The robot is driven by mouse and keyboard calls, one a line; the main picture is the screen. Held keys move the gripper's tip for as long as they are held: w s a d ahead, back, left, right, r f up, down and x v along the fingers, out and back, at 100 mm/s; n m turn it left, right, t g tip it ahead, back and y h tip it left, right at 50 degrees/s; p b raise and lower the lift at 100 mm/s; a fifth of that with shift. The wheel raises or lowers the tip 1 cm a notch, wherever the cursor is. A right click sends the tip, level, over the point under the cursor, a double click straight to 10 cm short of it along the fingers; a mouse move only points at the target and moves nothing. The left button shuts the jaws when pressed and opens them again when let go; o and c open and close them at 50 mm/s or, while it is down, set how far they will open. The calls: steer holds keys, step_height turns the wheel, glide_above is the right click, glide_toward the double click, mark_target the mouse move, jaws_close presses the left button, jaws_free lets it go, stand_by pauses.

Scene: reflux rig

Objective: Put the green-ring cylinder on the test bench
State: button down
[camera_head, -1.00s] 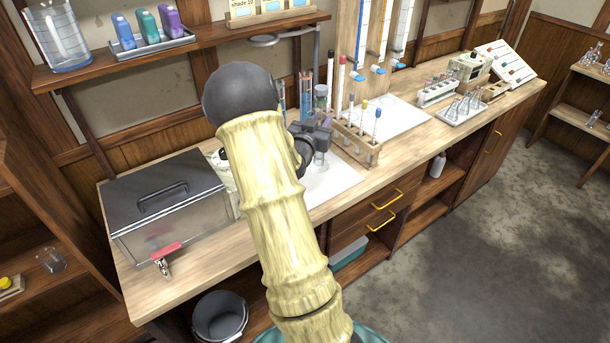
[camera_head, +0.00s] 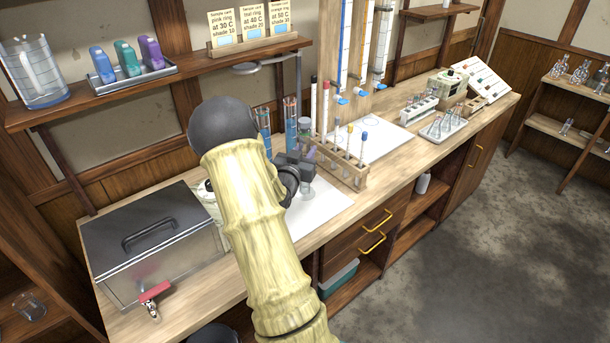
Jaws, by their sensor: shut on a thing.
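My gripper (camera_head: 304,172) is above the near white mat (camera_head: 325,207) on the wooden bench (camera_head: 240,270), partly hidden by my arm. It is shut on a clear glass cylinder (camera_head: 307,189), whose lower end shows below the jaws. The cylinder looks upright; I cannot tell whether its base touches the mat, and its ring colour is not clear. Two tall glass tubes with blue liquid, a left one (camera_head: 263,125) and a right one (camera_head: 290,122), stand behind my gripper.
A wooden rack (camera_head: 343,170) of capped tubes stands close right of my gripper. A metal box (camera_head: 155,240) with a red-handled tap is at the left. A second white mat (camera_head: 385,140) lies mostly clear beyond the rack. A shelf (camera_head: 200,60) overhangs the back.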

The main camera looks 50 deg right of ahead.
steer(key=shift+f, duration=1)
step_height(320, 180, down, 4)
steer(key=shift+r+p, duration=0.25)
steer(key=shift+p, duration=0.2)
steer(key=shift+w+f, duration=0.15)
steer(key=shift+f, duration=0.15)
steer(key=shift+a+r, duration=0.1)
steer(key=shift+s, duration=0.2)
steer(key=c, duration=1.2)
jaws_free()
steer(key=shift+w+f, duration=0.1)
steer(key=shift+f, duration=0.1)
steer(key=shift+o, duration=0.5)
steer(key=shift+s, duration=0.2)
